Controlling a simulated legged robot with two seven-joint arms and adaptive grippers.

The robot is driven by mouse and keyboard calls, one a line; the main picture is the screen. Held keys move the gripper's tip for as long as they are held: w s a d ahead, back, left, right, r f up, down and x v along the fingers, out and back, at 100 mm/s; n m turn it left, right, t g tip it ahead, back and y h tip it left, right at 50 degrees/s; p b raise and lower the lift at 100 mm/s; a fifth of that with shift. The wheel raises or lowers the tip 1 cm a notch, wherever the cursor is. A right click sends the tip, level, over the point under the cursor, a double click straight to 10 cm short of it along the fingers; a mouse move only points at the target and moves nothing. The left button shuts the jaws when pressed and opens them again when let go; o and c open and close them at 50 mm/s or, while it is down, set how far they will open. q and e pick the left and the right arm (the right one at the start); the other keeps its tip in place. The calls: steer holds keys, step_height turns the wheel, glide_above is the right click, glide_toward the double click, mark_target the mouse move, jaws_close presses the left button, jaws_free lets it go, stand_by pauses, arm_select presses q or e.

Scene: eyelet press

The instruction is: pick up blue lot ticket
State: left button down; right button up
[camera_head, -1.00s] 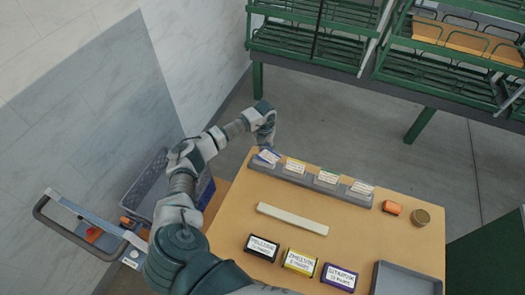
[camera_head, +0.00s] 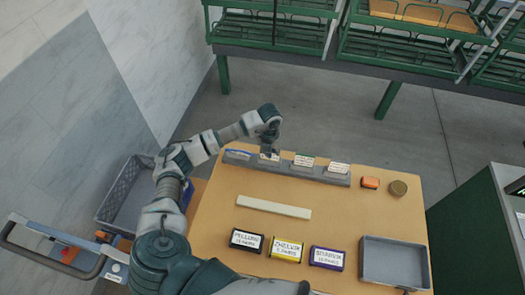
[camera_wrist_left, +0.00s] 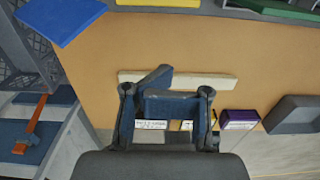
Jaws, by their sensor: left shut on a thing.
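The blue lot ticket (camera_head: 238,154) shows at the left end of the grey ticket holder (camera_head: 318,176), with a white label. In the left wrist view a bright blue panel (camera_wrist_left: 60,17) lies at the upper left, clear of my fingers; it looks like this ticket. My left gripper (camera_head: 270,151) is low over the holder, in line with the second, yellow-marked ticket (camera_head: 268,157). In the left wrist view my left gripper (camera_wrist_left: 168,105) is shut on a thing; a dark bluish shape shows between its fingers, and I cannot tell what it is. My right gripper is not in view.
Green-marked (camera_head: 303,161) and grey tickets (camera_head: 338,169) stand farther right in the holder. A pale bar (camera_head: 273,207), several labelled boxes (camera_head: 287,250) and a grey tray (camera_head: 394,264) occupy the table. An orange block (camera_head: 370,183) and round tin (camera_head: 398,188) sit right. A crate (camera_head: 128,195) stands left.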

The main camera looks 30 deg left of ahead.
arm_select(q)
steer(key=shift+c, duration=1.9)
jaws_free()
